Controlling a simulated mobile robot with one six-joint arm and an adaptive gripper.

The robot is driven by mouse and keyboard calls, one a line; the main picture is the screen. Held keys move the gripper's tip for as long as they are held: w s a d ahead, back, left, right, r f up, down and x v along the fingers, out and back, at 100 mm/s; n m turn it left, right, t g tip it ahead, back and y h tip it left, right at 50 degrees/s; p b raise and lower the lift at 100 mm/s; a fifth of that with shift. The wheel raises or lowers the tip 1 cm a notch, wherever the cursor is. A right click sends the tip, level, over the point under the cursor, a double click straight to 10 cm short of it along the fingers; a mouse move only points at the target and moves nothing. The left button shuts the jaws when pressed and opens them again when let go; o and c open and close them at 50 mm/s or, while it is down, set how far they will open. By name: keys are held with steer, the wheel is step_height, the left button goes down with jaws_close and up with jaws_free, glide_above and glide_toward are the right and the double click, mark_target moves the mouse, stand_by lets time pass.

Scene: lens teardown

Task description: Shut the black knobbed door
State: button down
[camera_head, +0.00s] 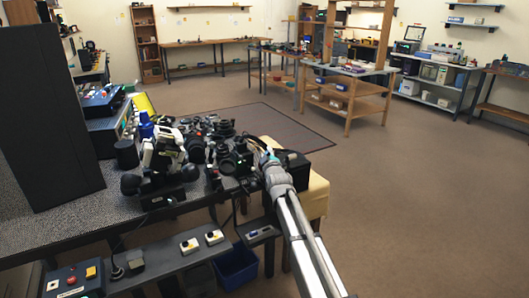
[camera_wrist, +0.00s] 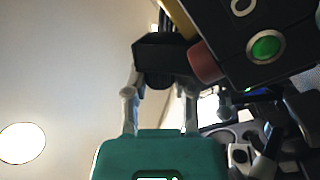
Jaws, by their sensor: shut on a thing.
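My gripper (camera_wrist: 162,85) reaches up from its teal body (camera_wrist: 115,160) in the wrist view. Its two grey fingers are closed in on a black part (camera_wrist: 160,48); I cannot tell whether this is the door's knob. In the head view my gripper (camera_head: 264,154) is at the right end of the cluttered bench, among dark camera gear, and its fingertips are too small to make out. A tall black panel (camera_head: 42,115) stands upright at the left of the bench, far from my gripper. No knob shows on it, and I cannot tell if it is the door.
A black unit with a green button (camera_wrist: 265,46) and a reddish cylinder (camera_wrist: 205,62) are close right of the fingers. Several cameras (camera_head: 195,150) and a white-and-black device (camera_head: 162,160) crowd the bench. A blue bin (camera_head: 237,266) is below. The brown floor (camera_head: 420,190) at right is clear.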

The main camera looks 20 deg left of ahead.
steer(key=shift+w+d+m+h+p, duration=0.3)
steer(key=shift+m+p, duration=0.05)
steer(key=shift+m, duration=0.65)
steer(key=shift+w+d+m+g, duration=0.1)
steer(key=shift+w+m+g, duration=0.05)
steer(key=shift+m+g, duration=0.15)
steer(key=shift+w+d+f+m+g+p, duration=0.1)
steer(key=shift+w+d+m+g+p, duration=0.2)
steer(key=shift+m, duration=0.3)
steer(key=shift+w+d+f+m+g+p, duration=0.15)
steer(key=shift+m+g+p, duration=0.15)
steer(key=shift+m, duration=0.3)
steer(key=shift+w+d+f+m+g+p, duration=0.1)
steer(key=shift+w+m+g+p, duration=0.1)
steer(key=shift+m+p, duration=0.3)
steer(key=shift+w+d+f+m+g, duration=0.2)
steer(key=shift+f+m+g, duration=0.1)
steer(key=shift+m, duration=0.5)
steer(key=shift+w+d+f+m+g, duration=0.2)
steer(key=shift+f+m+g, duration=0.1)
steer(key=shift+m, duration=0.5)
steer(key=shift+c, duration=2.2)
jaws_free()
steer(key=shift+w, duration=0.1)
steer(key=shift+r, duration=0.1)
